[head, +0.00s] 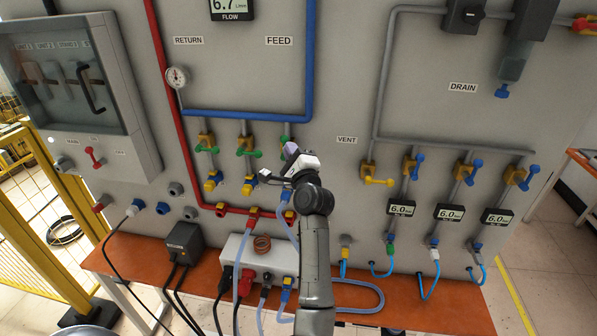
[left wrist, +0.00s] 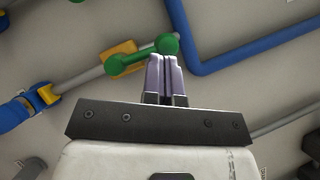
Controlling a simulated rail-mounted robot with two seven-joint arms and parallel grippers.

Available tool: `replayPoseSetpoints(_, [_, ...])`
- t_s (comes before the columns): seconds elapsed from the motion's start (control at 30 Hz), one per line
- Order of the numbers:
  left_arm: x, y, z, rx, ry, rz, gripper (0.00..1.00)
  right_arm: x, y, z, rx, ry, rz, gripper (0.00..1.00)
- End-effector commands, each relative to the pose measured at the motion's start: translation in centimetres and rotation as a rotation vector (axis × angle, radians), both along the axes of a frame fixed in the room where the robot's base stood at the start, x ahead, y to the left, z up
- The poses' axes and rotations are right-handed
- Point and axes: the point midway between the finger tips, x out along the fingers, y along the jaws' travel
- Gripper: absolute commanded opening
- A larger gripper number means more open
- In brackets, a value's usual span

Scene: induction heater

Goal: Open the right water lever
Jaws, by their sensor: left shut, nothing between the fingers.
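A row of green levers sits on yellow valve bodies under the blue feed pipe: the left one (head: 200,148), the middle one (head: 246,152) and the right one (head: 285,139), partly hidden behind my gripper. In the left wrist view the green lever (left wrist: 142,55) has a round knob at each end and lies across its yellow valve body (left wrist: 118,50), close to in line with the grey pipe. My left gripper (head: 290,151) is shut and empty. Its purple fingertips (left wrist: 165,64) are right at the lever's right knob; contact cannot be told. My right gripper is not in view.
The blue pipe (head: 250,115) runs above the levers, with a bend beside my fingers in the wrist view. Blue-handled valves (head: 466,172) and a yellow vent lever (head: 378,181) stand to the right. Hoses and a power box (head: 188,240) are below on the orange bench.

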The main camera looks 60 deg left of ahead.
Motion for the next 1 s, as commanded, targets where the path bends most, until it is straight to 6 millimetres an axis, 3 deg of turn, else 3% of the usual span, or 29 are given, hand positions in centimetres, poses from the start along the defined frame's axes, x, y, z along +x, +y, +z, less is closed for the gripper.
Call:
replayPoseSetpoints(0.47, [0.0,0.0,-0.1,-0.001,0.000,0.001,0.00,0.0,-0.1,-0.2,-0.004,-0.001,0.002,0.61])
replayPoseSetpoints(0.67, [0.4,-0.7,-1.4,-0.002,-0.001,0.001,0.00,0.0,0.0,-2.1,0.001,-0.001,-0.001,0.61])
replayPoseSetpoints(0.87, [1.1,-2.0,-3.1,-0.002,-0.003,0.000,0.00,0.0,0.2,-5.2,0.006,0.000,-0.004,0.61])
replayPoseSetpoints(1.0, [0.6,-4.7,-3.8,-0.004,-0.001,-0.001,0.00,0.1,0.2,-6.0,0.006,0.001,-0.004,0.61])
